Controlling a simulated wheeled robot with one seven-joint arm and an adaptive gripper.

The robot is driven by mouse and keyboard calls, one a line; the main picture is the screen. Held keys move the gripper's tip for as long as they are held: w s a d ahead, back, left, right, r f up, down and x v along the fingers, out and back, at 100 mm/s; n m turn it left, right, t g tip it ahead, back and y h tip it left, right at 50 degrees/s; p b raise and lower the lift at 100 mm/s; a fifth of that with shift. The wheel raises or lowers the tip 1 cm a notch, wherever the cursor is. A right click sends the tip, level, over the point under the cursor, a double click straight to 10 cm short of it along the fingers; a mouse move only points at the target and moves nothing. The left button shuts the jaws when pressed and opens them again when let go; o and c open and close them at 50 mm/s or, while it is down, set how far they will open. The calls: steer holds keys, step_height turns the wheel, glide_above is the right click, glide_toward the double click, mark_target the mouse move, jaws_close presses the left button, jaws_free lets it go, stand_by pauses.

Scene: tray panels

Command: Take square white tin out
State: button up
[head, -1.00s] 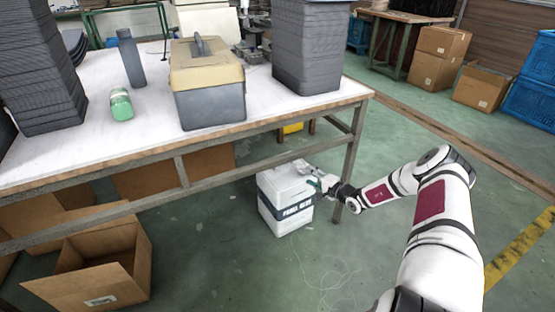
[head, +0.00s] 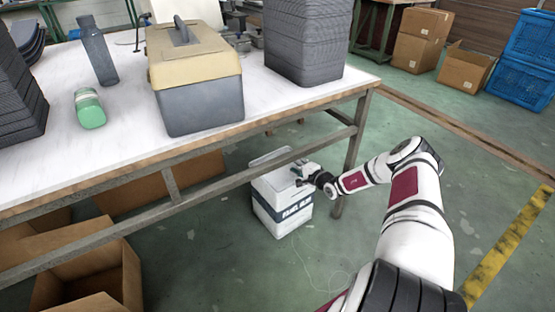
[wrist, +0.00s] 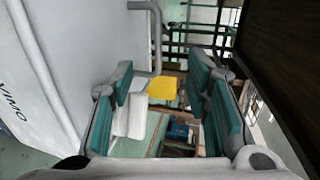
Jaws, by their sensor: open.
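The square white tin (head: 283,212), with a dark printed band, stands on the green floor under the table's edge. In the wrist view its white wall (wrist: 75,60) fills the left side, with dark lettering. My gripper (head: 301,172) is at the tin's upper right, close to its top. In the wrist view my gripper (wrist: 165,95) is open, its teal-padded fingers apart and nothing clearly held between them. A grey bent bar (wrist: 156,35) shows beyond the fingers; I cannot tell whether it belongs to the tin. Contact between fingers and tin is unclear.
The table (head: 150,150) overhangs the tin, with a lower rail (head: 240,178) and a leg (head: 352,150) close by. An open cardboard box (head: 85,260) stands at left. A tan-lidded toolbox (head: 195,85) is on top. Floor at right is free.

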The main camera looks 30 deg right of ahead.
mark_target(287, 171)
steer(key=b+x, duration=0.5)
steer(key=shift+f, duration=0.2)
steer(key=b+x, duration=0.4)
steer(key=x, duration=0.1)
steer(key=shift+w, duration=0.4)
